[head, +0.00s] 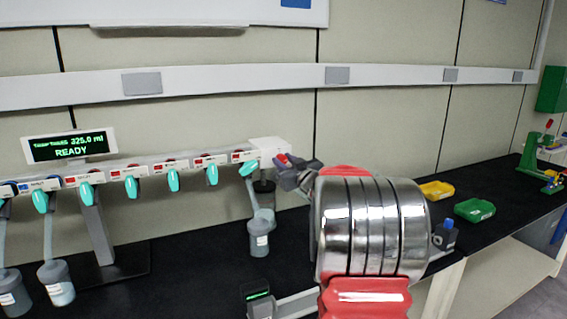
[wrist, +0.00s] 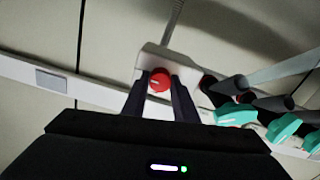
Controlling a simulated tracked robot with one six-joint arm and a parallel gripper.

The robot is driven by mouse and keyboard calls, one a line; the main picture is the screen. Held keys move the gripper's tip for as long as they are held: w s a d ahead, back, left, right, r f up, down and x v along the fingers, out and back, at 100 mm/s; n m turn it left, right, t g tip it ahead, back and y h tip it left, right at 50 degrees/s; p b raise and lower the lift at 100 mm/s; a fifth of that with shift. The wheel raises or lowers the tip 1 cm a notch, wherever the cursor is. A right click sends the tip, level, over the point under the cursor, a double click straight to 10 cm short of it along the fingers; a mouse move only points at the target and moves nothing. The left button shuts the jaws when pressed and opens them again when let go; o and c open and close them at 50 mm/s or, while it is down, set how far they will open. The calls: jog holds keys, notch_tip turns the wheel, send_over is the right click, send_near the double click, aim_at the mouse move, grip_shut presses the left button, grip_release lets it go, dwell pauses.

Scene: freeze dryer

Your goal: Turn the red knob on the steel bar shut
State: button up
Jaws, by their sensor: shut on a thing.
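The red knob (wrist: 159,80) sits on the end block of the bar, and a white line marks its face. My gripper (wrist: 160,92) has its two dark fingers on either side of the knob, shut on it. In the head view the red knob (head: 283,159) shows at the right end of the steel bar (head: 135,177), with my gripper (head: 290,172) at it. My arm hides part of the area right of the bar's end.
Several teal valves (head: 131,187) line the bar. A bottle (head: 258,238) hangs below its right end, and more hang at the left. A display (head: 69,147) reads READY. Yellow (head: 436,190) and green (head: 474,210) bins stand on the black bench at the right.

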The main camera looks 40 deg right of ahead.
jog(key=shift+a, duration=0.15)
jog(key=shift+c, duration=0.8)
jog(key=shift+n, duration=0.5)
jog(key=n, duration=1.7)
jog(key=shift+w+a+f, duration=0.1)
jog(key=shift+a+f, duration=0.05)
jog(key=shift+f, duration=0.25)
